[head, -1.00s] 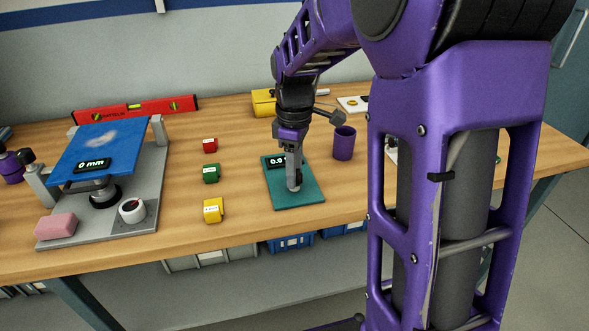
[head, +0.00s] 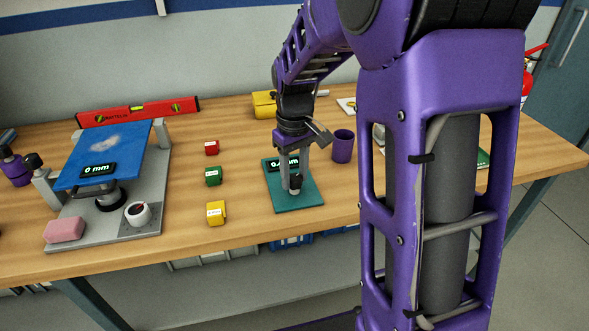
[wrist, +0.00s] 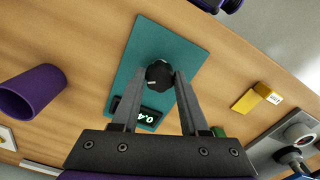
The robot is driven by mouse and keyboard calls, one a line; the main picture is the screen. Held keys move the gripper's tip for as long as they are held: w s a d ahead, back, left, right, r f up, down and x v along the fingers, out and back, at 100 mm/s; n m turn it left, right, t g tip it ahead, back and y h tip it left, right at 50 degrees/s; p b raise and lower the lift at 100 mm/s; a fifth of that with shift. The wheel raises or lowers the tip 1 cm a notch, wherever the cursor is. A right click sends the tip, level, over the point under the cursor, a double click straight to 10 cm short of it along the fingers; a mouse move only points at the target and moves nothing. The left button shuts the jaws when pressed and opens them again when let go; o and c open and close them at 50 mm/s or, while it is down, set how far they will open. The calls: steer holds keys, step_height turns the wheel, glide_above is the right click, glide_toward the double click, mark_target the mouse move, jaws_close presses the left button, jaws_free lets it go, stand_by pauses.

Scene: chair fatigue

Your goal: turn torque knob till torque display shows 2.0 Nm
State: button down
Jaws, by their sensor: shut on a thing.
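The torque knob (wrist: 159,74) is a black round knob with a white mark, on a teal plate (wrist: 128,66). My gripper (wrist: 161,75) is shut on the knob, with one grey finger on each side of it. In the head view, my gripper (head: 290,186) points down at the front part of the teal plate (head: 308,197). The torque display (wrist: 146,116) is black with pale green digits; it seems to read 0.4, upside down in the wrist view. In the head view, my fingers partly cover the display (head: 272,164).
A purple cup (head: 342,147) stands right of the plate. Red (head: 211,147), green (head: 213,176) and yellow (head: 216,212) blocks stand left of it. Further left is a grey fixture with a blue panel (head: 105,150) and a 0 mm display. A red level (head: 130,112) lies behind.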

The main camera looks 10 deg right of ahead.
mark_target(295, 177)
steer(key=m+p, duration=0.2)
steer(key=m, duration=0.4)
steer(key=shift+r, duration=0.1)
steer(key=m+p, duration=0.2)
steer(key=m, duration=0.4)
stand_by(0.4)
steer(key=shift+c, duration=2.1)
jaws_free()
step_height(295, 177, up, 17)
steer(key=p, duration=0.2)
steer(key=shift+r, duration=0.15)
